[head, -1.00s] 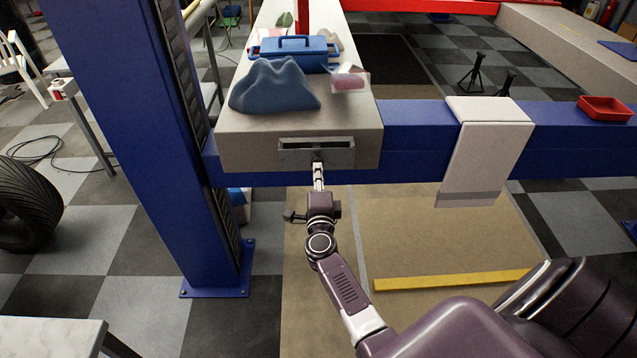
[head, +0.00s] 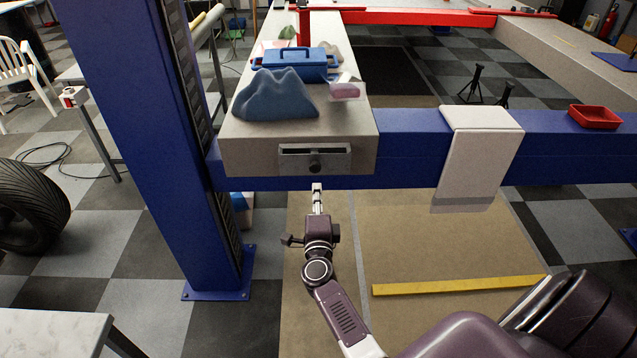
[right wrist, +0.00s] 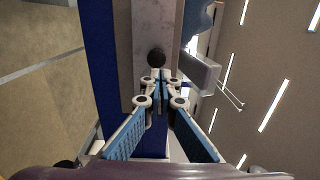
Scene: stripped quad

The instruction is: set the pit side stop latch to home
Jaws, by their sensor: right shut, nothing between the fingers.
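The stop latch (head: 333,160) is a grey plate with a dark horizontal slot, on the end face of the pale runway. Its round dark knob (head: 315,167) shows at about the middle of the plate's width, just below the slot. The knob also shows in the right wrist view (right wrist: 156,57), beyond the fingertips. My right gripper (head: 317,188) is shut and empty, just below the knob and apart from it in the head view. Its fingers also show closed together in the right wrist view (right wrist: 161,82). My left gripper is not in view.
On the runway lie a blue-grey cloth (head: 275,97), a blue toolbox (head: 296,65) and a pink item (head: 346,91). A blue crossbeam (head: 410,140) runs right, with a white cloth (head: 482,150) and red tray (head: 596,116). A blue post (head: 165,130) stands left.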

